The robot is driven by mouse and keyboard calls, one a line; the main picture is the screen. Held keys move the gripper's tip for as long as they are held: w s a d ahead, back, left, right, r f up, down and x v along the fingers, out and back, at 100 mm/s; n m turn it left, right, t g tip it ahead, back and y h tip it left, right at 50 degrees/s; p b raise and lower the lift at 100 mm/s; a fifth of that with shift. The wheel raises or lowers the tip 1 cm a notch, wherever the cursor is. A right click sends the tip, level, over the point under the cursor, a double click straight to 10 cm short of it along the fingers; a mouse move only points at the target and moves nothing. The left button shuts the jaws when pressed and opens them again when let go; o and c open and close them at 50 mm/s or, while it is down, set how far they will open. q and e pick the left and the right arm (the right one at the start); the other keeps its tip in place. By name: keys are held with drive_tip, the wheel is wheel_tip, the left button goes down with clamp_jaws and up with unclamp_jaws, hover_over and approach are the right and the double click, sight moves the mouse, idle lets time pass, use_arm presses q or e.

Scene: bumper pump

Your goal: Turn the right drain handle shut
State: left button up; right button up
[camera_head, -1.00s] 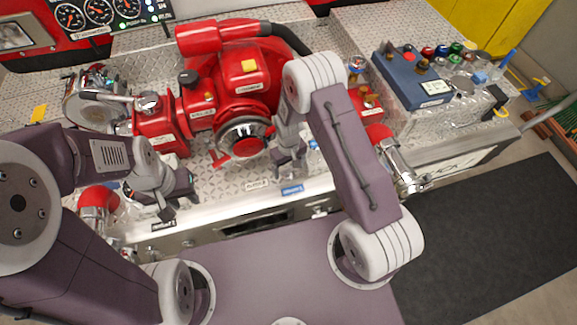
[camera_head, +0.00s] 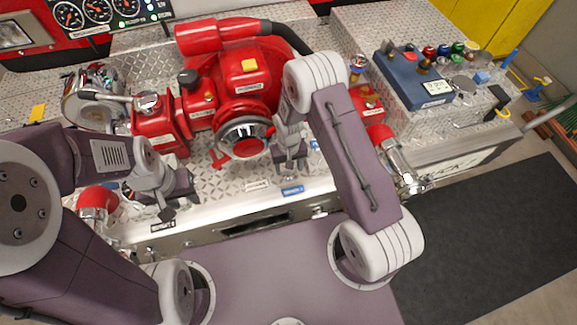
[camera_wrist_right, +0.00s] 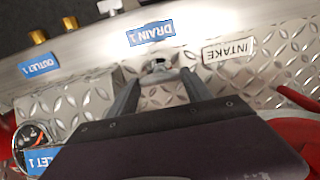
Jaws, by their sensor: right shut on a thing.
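The drain handle (camera_wrist_right: 158,65) is a small metal fitting on the diamond plate, just behind the blue DRAIN 1 label (camera_wrist_right: 151,33). My right gripper (camera_wrist_right: 160,72) points at it, with one finger on each side, and is shut on it. In the head view the right gripper (camera_head: 290,168) reaches down in front of the red pump, just behind the blue label (camera_head: 292,190), and the handle is mostly hidden by the fingers. My left gripper (camera_head: 172,200) hangs over the panel's front edge at the left, apart from the handle; its opening is unclear.
The red pump (camera_head: 240,90) with its round front cap (camera_head: 248,147) stands close behind the right gripper. A red and chrome outlet (camera_head: 388,145) is to the right. The INTAKE label (camera_wrist_right: 228,50) is beside the drain label. A blue box (camera_head: 415,82) sits on the right.

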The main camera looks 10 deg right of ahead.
drive_tip(key=o, duration=1.4)
drive_tip(key=shift+s, duration=0.1)
drive_tip(key=shift+c, duration=0.2)
drive_tip(key=shift+r, duration=0.1)
drive_tip(key=shift+r, duration=0.1)
drive_tip(key=shift+r, duration=0.35)
wheel_tip(320, 180, up, 8)
drive_tip(key=shift+f+b, duration=0.15)
drive_tip(key=shift+b, duration=0.25)
drive_tip(key=shift+r, duration=0.25)
